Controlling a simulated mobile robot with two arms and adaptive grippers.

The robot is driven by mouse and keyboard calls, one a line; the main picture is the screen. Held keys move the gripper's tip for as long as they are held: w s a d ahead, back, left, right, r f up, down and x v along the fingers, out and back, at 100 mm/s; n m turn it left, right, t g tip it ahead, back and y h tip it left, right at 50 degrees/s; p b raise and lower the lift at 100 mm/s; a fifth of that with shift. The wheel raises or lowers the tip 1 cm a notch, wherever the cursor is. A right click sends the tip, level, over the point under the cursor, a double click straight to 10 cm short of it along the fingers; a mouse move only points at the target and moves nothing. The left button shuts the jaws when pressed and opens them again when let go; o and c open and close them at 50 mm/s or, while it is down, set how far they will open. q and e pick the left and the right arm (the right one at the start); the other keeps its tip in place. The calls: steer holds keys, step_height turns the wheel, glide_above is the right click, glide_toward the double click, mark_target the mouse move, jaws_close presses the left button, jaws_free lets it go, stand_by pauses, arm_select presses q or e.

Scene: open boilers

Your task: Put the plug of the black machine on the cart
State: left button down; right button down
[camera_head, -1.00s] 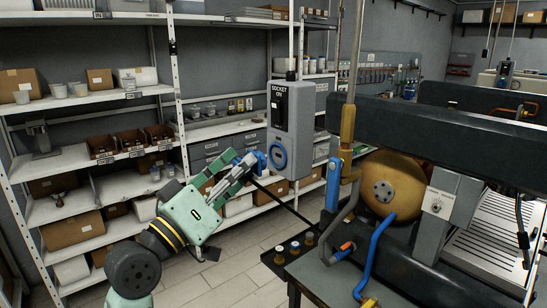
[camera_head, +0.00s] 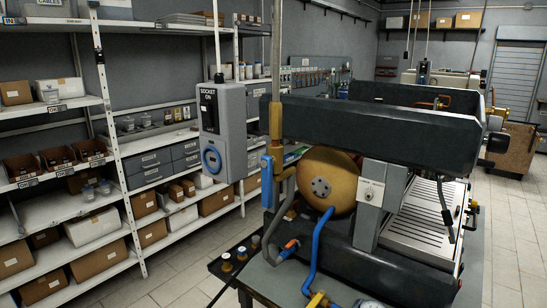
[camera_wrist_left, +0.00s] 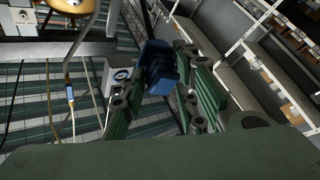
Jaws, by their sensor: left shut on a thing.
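My left gripper (camera_wrist_left: 160,88) is shut on the blue plug (camera_wrist_left: 158,68) in the left wrist view. The plug is held up between the green fingers, with floor behind it. The left arm is outside the head view. The grey socket box (camera_head: 225,130) hangs at the centre left with a blue ring and nothing in it. The black machine (camera_head: 385,130) stands at the right with a round brass boiler (camera_head: 328,181). It rests on a grey top (camera_head: 262,284), partly cut by the lower edge; I cannot tell whether this is the cart. My right gripper is out of view.
White shelves (camera_head: 122,150) with boxes and bins line the left wall. A dark panel with several knobs (camera_head: 226,262) sits at the grey top's left edge. Floor (camera_head: 165,285) is clear between the shelves and the machine. Blue and grey pipes (camera_head: 318,250) stick out at the machine's front.

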arm_select(q)
steer(key=v, duration=0.3)
steer(key=shift+s+d+f, duration=0.1)
steer(key=shift+s+d, duration=0.2)
